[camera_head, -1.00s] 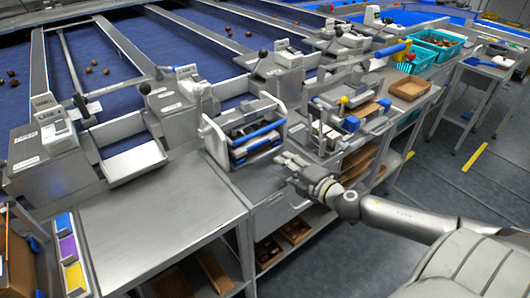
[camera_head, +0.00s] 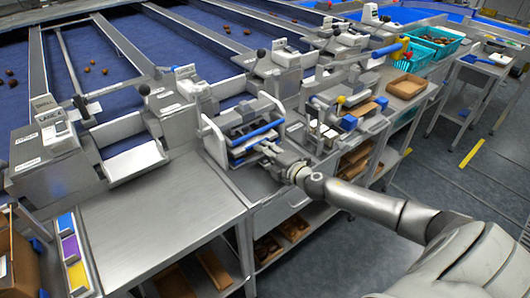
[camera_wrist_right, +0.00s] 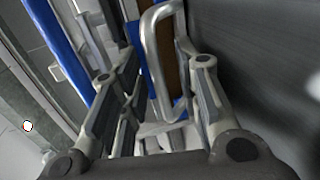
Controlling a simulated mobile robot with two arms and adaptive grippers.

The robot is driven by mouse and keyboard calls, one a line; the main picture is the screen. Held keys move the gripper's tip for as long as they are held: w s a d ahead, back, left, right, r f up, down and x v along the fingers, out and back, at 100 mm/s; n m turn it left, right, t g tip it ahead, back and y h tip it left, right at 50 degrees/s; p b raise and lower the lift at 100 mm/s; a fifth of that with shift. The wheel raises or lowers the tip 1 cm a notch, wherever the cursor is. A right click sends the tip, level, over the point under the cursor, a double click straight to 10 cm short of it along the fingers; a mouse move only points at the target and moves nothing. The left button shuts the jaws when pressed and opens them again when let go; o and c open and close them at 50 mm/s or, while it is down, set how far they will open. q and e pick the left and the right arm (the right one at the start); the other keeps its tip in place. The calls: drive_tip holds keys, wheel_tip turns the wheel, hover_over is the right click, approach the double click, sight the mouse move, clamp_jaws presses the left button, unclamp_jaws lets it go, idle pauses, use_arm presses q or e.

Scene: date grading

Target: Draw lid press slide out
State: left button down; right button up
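The lid press (camera_head: 212,141) is a grey frame with a blue bar (camera_head: 256,134) across its front, on the steel bench. My right gripper (camera_head: 272,154) is at its front, low and just under the blue bar. In the right wrist view the gripper (camera_wrist_right: 166,75) is open, with one finger on each side of a bent metal handle (camera_wrist_right: 152,45). Behind the handle are a brown strip (camera_wrist_right: 170,60) and blue parts, likely the slide's front. I cannot tell whether the fingers touch the handle. The blue bar (camera_wrist_right: 62,45) passes at upper left. My left gripper is not in view.
A second press-like fixture (camera_head: 335,118) with a yellow knob stands right of the lid press. Bare bench (camera_head: 150,215) lies to the left. Blue conveyor lanes (camera_head: 205,58) run behind. Brown trays (camera_head: 295,228) sit on the shelf below.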

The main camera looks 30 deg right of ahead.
drive_tip(key=shift+w, duration=0.1)
drive_tip(key=shift+c, duration=0.2)
clamp_jaws()
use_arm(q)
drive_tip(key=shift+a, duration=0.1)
use_arm(e)
drive_tip(key=shift+f, duration=0.1)
